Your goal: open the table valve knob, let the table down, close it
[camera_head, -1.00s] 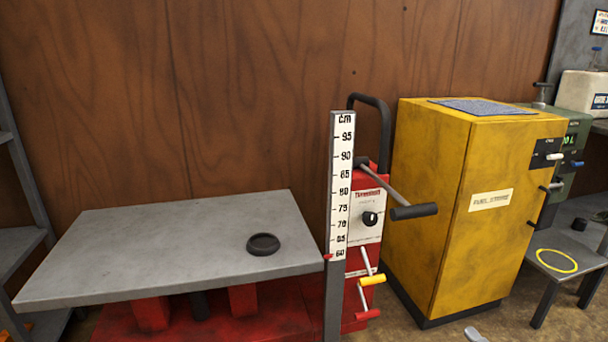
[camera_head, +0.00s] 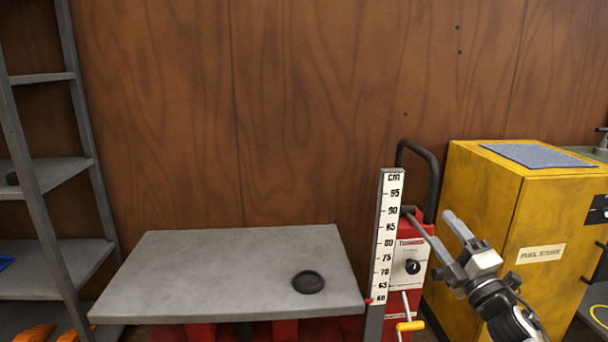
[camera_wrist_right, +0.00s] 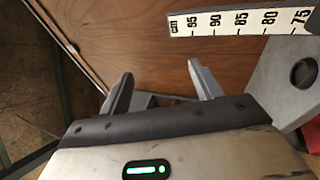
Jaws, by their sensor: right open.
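The grey lift table (camera_head: 200,265) stands raised on red supports, a black round dish (camera_head: 308,282) on its top. A black round knob (camera_head: 412,267) sits on the white panel of the red pump unit (camera_head: 424,232). A white cm scale (camera_head: 386,240) stands at the table's right edge, with a small red pointer near 60. My right gripper (camera_head: 441,228) is open and empty, up and to the right of the knob, apart from it in the picture. Its open fingers (camera_wrist_right: 162,80) also show in the right wrist view. My left gripper is out of view.
A yellow fuel cabinet (camera_head: 480,210) stands right of the pump unit. A black tube handle (camera_head: 432,165) rises behind the scale. A yellow-grip lever (camera_head: 410,326) sticks out below the knob. Grey shelving (camera_head: 65,265) stands at the left. The table top is mostly bare.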

